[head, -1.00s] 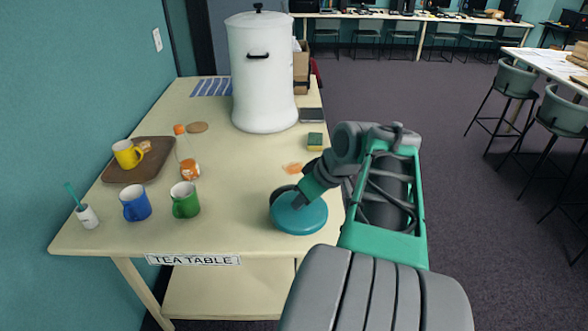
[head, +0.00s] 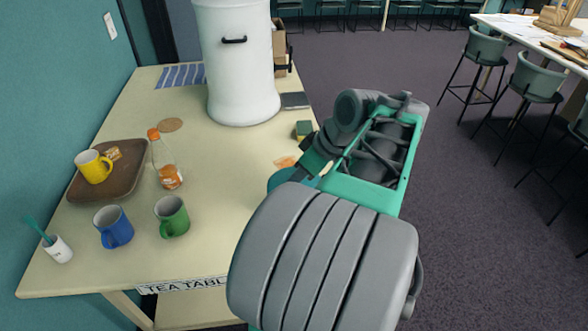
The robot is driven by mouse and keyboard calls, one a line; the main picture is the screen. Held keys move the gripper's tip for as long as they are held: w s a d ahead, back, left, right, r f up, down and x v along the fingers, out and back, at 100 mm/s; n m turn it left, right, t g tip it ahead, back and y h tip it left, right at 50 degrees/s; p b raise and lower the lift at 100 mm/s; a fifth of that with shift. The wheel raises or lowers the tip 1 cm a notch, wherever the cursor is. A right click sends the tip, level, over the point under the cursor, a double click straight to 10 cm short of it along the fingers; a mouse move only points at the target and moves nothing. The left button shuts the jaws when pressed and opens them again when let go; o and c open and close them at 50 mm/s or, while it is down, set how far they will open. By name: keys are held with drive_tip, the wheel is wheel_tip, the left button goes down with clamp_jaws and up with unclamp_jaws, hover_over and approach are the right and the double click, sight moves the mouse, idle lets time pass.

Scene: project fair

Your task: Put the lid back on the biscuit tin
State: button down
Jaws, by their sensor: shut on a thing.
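A round teal lid (head: 284,179) shows only as a small edge near the table's right side, in the head view. The rest of it is hidden behind my arm. My gripper (head: 306,172) is at the lid and shut on it, with its fingertips mostly covered by my forearm. I cannot make out the biscuit tin as a separate thing, nor tell whether the lid touches anything beneath it.
The tea table (head: 235,185) holds a white urn (head: 240,75), an orange-capped bottle (head: 165,165), a blue mug (head: 113,228), a green mug (head: 172,217) and a brown tray (head: 125,180) with a yellow mug (head: 93,167). A sponge (head: 304,130) lies near the right edge. Open floor is to the right.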

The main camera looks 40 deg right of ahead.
wheel_tip(320, 180, down, 6)
drive_tip(key=b, duration=0.4)
drive_tip(key=shift+b, duration=0.4)
drive_tip(key=shift+r, duration=0.1)
drive_tip(key=shift+f, duration=0.2)
idle(1.3)
drive_tip(key=c, duration=0.7)
unclamp_jaws()
drive_tip(key=shift+c, duration=0.2)
